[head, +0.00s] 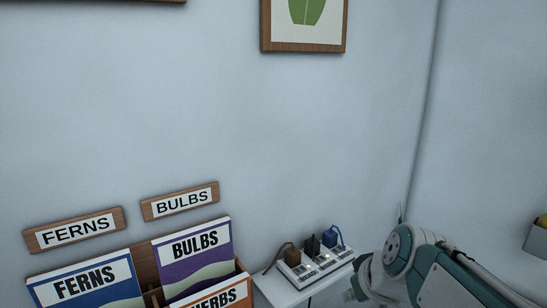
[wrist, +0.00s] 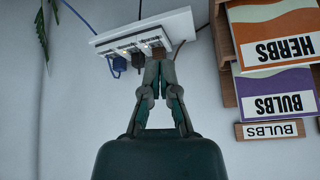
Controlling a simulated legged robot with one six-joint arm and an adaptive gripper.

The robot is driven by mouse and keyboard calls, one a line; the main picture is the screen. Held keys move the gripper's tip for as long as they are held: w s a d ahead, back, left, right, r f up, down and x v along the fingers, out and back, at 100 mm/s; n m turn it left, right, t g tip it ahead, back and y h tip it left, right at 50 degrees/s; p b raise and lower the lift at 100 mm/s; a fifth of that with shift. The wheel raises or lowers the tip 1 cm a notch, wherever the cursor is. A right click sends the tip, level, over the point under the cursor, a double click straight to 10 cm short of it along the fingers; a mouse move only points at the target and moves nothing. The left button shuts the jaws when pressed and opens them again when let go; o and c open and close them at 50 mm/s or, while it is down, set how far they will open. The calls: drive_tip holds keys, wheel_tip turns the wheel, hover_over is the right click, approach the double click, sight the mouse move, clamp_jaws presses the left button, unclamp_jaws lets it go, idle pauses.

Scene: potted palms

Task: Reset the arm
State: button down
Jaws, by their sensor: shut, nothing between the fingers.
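My arm (head: 420,262) reaches in from the lower right in the head view, bent near the power strip. My gripper (wrist: 159,62) shows in the wrist view with its two fingertips together and nothing between them. In that view the tips overlap the brown plug on the power strip; I cannot tell whether they touch it.
A white power strip (head: 313,268) with brown, black and blue plugs sits on a small white shelf (head: 278,289). Left of it, a wooden rack holds FERNS (head: 88,282), BULBS (head: 193,256) and HERBS (head: 215,293) packets. A wall corner and a box (head: 537,238) are at right.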

drive_tip(key=s+d+f+m+h, duration=0.1)
drive_tip(key=s+f+m+h, duration=0.1)
drive_tip(key=s, duration=1)
drive_tip(key=shift+s+d+f+m, duration=0.2)
drive_tip(key=shift+f+m, duration=0.4)
